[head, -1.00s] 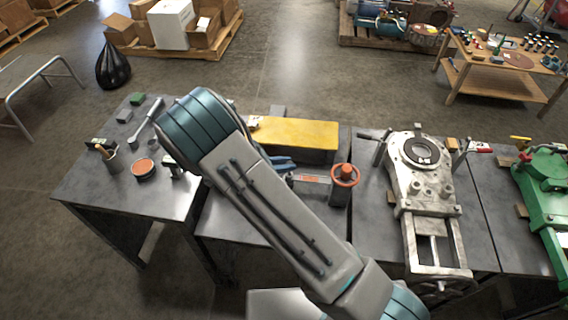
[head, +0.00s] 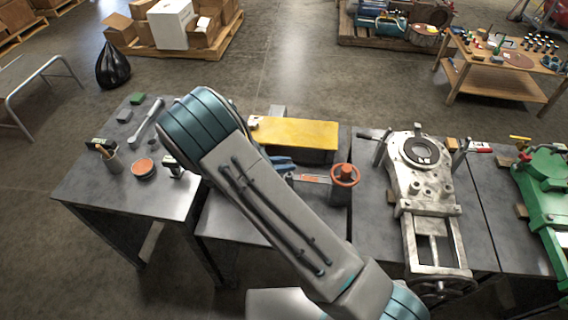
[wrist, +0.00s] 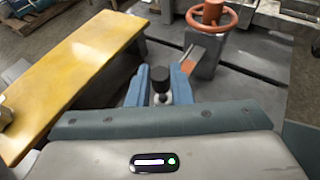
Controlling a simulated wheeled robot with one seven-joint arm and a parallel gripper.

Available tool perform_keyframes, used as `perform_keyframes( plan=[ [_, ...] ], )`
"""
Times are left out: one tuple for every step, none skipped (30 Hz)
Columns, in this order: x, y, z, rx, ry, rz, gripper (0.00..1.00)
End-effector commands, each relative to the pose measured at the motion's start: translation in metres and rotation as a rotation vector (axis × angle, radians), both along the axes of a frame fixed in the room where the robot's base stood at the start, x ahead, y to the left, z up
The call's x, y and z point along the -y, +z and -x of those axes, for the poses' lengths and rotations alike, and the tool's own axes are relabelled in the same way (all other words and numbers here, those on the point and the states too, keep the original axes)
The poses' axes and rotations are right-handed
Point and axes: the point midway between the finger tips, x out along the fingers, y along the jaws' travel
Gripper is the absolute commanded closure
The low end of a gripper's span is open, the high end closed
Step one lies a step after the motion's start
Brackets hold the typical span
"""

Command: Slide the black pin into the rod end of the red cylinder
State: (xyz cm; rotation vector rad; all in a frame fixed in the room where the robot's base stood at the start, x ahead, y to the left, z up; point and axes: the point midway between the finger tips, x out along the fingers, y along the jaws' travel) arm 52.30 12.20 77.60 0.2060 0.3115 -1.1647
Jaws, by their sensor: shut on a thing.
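The black pin (wrist: 160,79) stands upright between the two blue fingertips of my gripper (wrist: 160,91), which is shut on it. The pin's lower end is hidden by the fingers and the wrist. The red cylinder (wrist: 187,60) shows only as a short orange-red strip just beyond the right finger, beside the grey block with the orange handwheel. It also shows in the head view (head: 312,179). Its rod end is hidden or too small to make out, so I cannot tell whether the pin touches it. In the head view my arm covers most of the gripper.
A yellow-topped block (head: 295,133) lies left of my gripper in the wrist view. An orange handwheel (head: 345,175) rises close on the right. A grey metal machine (head: 420,185) stands further right. The left table (head: 165,205) holds a pen cup and small tools.

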Motion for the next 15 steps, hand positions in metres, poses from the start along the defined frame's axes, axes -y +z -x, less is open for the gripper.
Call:
perform_keyframes(
  plan=[
    [0.0,-0.001,0.0,0.0,0.0,0.0,1.0],
    [0.0,-0.002,0.0,0.0,0.0,0.0,1.0],
    [0.0,-0.003,0.0,0.0,0.0,0.0,1.0],
    [0.0,-0.003,0.0,0.0,0.0,0.0,1.0],
    [0.0,-0.004,0.0,0.0,0.0,0.0,1.0],
    [0.0,-0.005,0.0,0.0,0.0,0.0,1.0],
    [0.0,-0.006,0.0,0.0,0.0,0.0,1.0],
    [0.0,-0.007,0.0,0.0,0.0,0.0,1.0],
    [0.0,-0.008,0.0,0.0,0.0,0.0,1.0],
    [0.0,-0.009,0.0,0.0,0.0,0.0,1.0],
    [0.0,-0.009,0.0,0.0,0.0,0.0,1.0],
    [0.0,-0.01,0.0,0.0,0.0,0.0,1.0],
    [0.0,-0.011,0.0,0.0,0.0,0.0,1.0],
    [0.0,-0.012,0.0,0.0,0.0,0.0,1.0],
    [0.0,-0.013,0.0,0.0,0.0,0.0,1.0]
  ],
)
